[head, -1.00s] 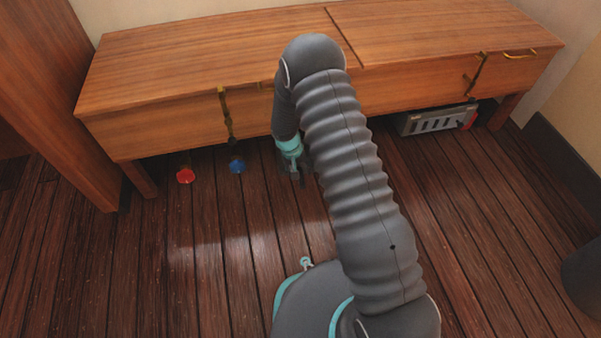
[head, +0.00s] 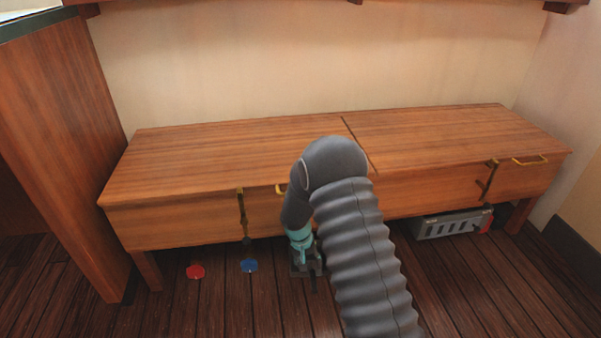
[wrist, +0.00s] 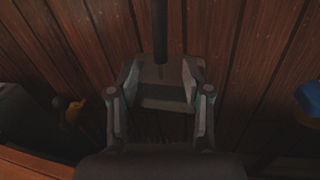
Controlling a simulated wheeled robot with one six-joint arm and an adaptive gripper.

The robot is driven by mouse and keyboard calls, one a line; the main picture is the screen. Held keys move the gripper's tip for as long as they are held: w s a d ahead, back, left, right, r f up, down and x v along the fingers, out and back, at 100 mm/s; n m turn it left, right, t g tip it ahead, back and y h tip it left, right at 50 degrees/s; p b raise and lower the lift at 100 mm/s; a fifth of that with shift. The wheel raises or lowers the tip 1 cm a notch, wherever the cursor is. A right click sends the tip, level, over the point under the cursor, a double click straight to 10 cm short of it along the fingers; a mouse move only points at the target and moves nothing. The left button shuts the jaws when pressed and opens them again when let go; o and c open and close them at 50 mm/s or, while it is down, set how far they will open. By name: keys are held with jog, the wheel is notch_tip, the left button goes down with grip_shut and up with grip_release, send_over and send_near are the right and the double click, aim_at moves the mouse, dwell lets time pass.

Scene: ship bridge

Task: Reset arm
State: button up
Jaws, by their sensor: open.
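My arm reaches forward over the wooden bench's front edge in the head view. My gripper (head: 305,268) hangs low in front of the bench, pointing down at the plank floor. In the wrist view my gripper (wrist: 160,78) shows its two fingers spread apart. A dark grey block and a thin black rod show between and beyond the fingers. I cannot tell whether they are a separate thing, and no grip on them shows.
The wooden bench (head: 240,165) has brass latches and handles. A red item (head: 195,271) and a blue item (head: 250,266) lie on the floor to the left. A grey metal box (head: 450,225) sits under the bench at right. A wooden cabinet (head: 65,150) stands at left.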

jog(key=n+g, duration=0.2)
send_over(313, 289)
jog(key=shift+w+f, duration=0.1)
jog(key=shift+f, duration=0.05)
jog(key=s+d+r+t+p, duration=0.2)
jog(key=s+r, duration=0.6)
jog(key=r, duration=0.9)
jog(key=s+d+r+m+t+y+p, duration=0.1)
jog(key=s+d+r+t+p, duration=0.2)
jog(key=s+r, duration=0.6)
jog(key=s+d+r+m+t+y+p, duration=0.1)
jog(key=s+d+r+p, duration=0.3)
jog(key=r, duration=2.1)
jog(key=shift+s+r+t+p, duration=0.4)
jog(key=shift+s+t+p, duration=0.45)
jog(key=shift+s, duration=1.8)
